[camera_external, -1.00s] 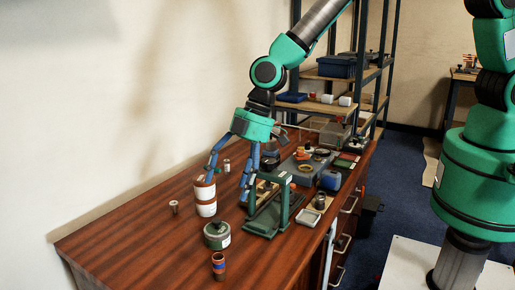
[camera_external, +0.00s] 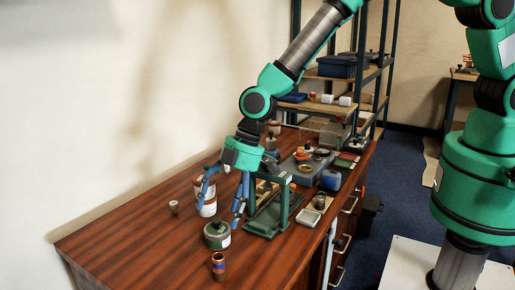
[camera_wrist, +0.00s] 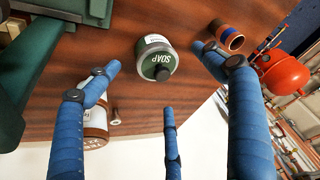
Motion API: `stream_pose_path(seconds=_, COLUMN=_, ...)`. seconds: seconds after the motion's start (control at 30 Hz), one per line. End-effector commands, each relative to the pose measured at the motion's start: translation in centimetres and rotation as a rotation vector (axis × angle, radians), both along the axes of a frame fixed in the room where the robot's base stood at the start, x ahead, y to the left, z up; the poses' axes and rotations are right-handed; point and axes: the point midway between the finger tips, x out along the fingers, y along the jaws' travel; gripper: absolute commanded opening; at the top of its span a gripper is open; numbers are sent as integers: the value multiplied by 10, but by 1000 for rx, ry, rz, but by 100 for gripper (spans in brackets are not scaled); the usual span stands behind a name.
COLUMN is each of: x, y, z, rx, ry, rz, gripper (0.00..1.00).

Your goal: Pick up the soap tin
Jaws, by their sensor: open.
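Nothing is held.
A white and brown can (camera_external: 209,208) stands close behind the left finger. A green metal frame (camera_external: 284,205) stands just right of the tin. A small copper and blue cylinder (camera_external: 218,266) stands in front. The bench (camera_external: 150,250) is clear at the front left.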

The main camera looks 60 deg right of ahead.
Motion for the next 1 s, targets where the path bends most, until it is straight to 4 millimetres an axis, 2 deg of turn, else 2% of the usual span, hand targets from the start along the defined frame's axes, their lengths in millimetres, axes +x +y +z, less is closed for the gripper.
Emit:
stream_pose_path(seconds=0.13, x=2, y=4, z=-9, rx=1, ry=0, rz=0, gripper=83)
stream_pose_path(seconds=0.63, x=3, y=5, z=-14, rx=-1, ry=-1, rz=1, gripper=83)
stream_pose_path(seconds=1.0, x=10, y=15, z=-48, rx=-1, ry=0, rz=1, gripper=83)
